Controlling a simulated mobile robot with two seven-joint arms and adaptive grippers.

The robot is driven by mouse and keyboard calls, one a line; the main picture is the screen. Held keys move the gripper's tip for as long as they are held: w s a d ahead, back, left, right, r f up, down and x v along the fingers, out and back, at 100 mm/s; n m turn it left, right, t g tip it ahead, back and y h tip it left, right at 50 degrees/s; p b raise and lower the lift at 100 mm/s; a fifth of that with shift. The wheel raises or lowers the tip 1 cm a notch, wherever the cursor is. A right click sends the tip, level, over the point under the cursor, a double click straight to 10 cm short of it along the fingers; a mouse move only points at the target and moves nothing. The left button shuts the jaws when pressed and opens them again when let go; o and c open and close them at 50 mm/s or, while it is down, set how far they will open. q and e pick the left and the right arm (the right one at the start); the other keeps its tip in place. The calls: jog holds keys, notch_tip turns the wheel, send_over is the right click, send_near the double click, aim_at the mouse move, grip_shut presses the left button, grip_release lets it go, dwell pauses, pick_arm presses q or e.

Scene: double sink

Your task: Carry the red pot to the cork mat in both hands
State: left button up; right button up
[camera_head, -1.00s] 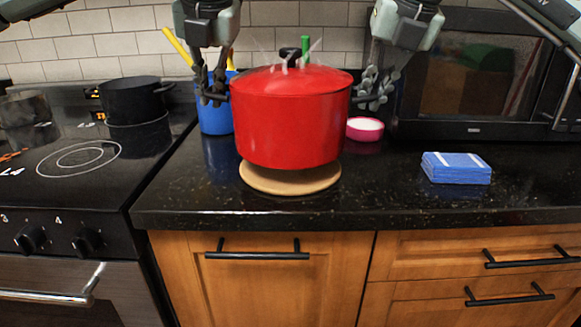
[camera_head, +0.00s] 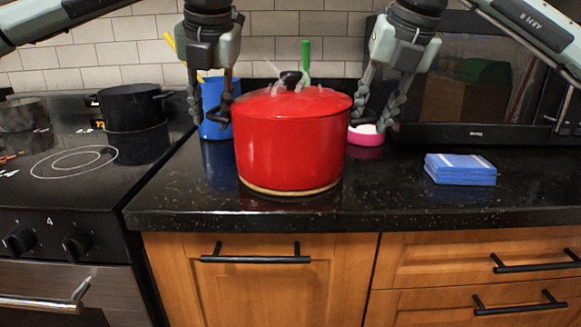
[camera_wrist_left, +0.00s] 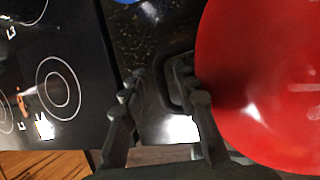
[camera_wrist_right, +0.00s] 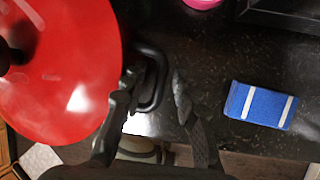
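The red pot (camera_head: 289,150), with its red lid on, sits upright on the cork mat (camera_head: 290,191). Only a thin front rim of the mat shows beneath it. My left gripper (camera_head: 208,117) is open at the pot's left side. In the left wrist view the pot's dark left handle (camera_wrist_left: 176,82) lies between the spread fingers, closer to the pot-side finger. My right gripper (camera_head: 373,122) is open at the right side. In the right wrist view the right handle (camera_wrist_right: 155,78) lies between its fingers, with a gap to the outer finger.
A blue container (camera_head: 214,105) with utensils stands behind the pot on the left, and a pink-rimmed dish (camera_head: 366,136) behind on the right. A blue stack (camera_head: 460,169) lies to the right. A black pot (camera_head: 133,106) is on the stove. The counter front is clear.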

jog(key=shift+s+r, duration=0.1)
jog(key=shift+r, duration=0.2)
pick_arm(q)
jog(key=v, duration=1.2)
pick_arm(e)
jog(key=v, duration=1.1)
jog(key=shift+r, duration=0.2)
jog(key=shift+d, duration=0.1)
pick_arm(q)
jog(key=shift+s+f, duration=0.1)
jog(key=shift+f, duration=0.05)
pick_arm(e)
jog(key=shift+s, duration=0.1)
